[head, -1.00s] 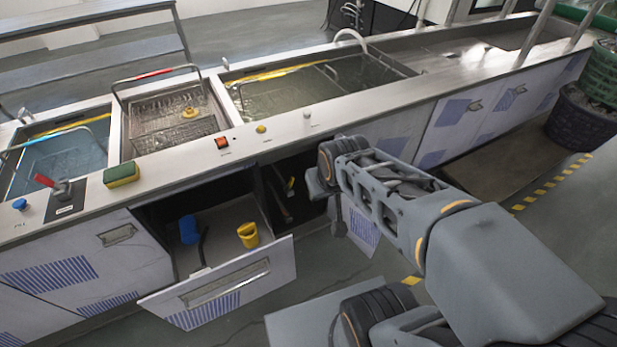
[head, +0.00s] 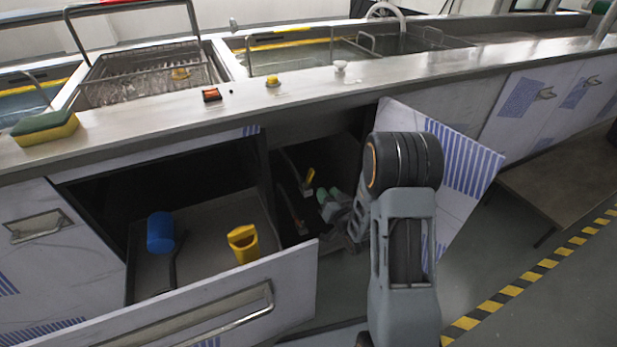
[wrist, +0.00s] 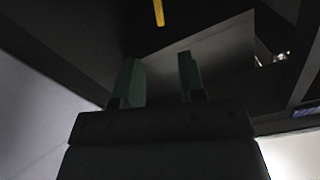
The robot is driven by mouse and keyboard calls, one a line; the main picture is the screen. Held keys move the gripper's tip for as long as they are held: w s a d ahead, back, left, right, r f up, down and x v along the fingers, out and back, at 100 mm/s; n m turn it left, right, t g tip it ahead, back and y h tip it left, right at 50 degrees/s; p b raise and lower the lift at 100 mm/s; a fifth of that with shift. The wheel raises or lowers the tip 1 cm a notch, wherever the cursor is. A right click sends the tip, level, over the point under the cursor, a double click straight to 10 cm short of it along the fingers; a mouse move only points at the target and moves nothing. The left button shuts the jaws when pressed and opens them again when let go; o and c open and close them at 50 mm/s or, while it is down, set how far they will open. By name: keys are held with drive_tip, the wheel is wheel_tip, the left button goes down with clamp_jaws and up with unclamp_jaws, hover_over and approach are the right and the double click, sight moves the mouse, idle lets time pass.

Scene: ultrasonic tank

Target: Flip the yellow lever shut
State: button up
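The yellow lever (head: 309,176) shows small inside the dark open cabinet below the counter. In the wrist view a yellow strip, likely the same lever (wrist: 158,12), hangs at the top edge, beyond the fingertips and roughly in line with the gap between them. My gripper (head: 328,196) reaches into the cabinet opening, just below and right of the lever. In the wrist view my gripper (wrist: 159,78) has its two green fingers apart with nothing between them. The lever's pipe or valve is too dark to make out.
An open drawer (head: 225,310) left of the cabinet holds a blue cylinder (head: 160,232) and a yellow cup-like thing (head: 243,244). The open cabinet door (head: 465,165) stands right of my arm. The steel counter (head: 240,108) runs above.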

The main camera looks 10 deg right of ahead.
sight(313, 175)
drive_tip(key=w+a+b, duration=0.1)
drive_tip(key=w, duration=0.3)
drive_tip(key=w+a+b, duration=0.1)
drive_tip(key=w, duration=0.4)
drive_tip(key=w+a+b, duration=0.1)
drive_tip(key=w, duration=0.3)
drive_tip(key=shift+w+f+b, duration=0.25)
drive_tip(key=shift+f+b, duration=0.1)
drive_tip(key=shift+f, duration=0.05)
drive_tip(key=shift+c, duration=0.4)
drive_tip(key=shift+d, duration=0.1)
clamp_jaws()
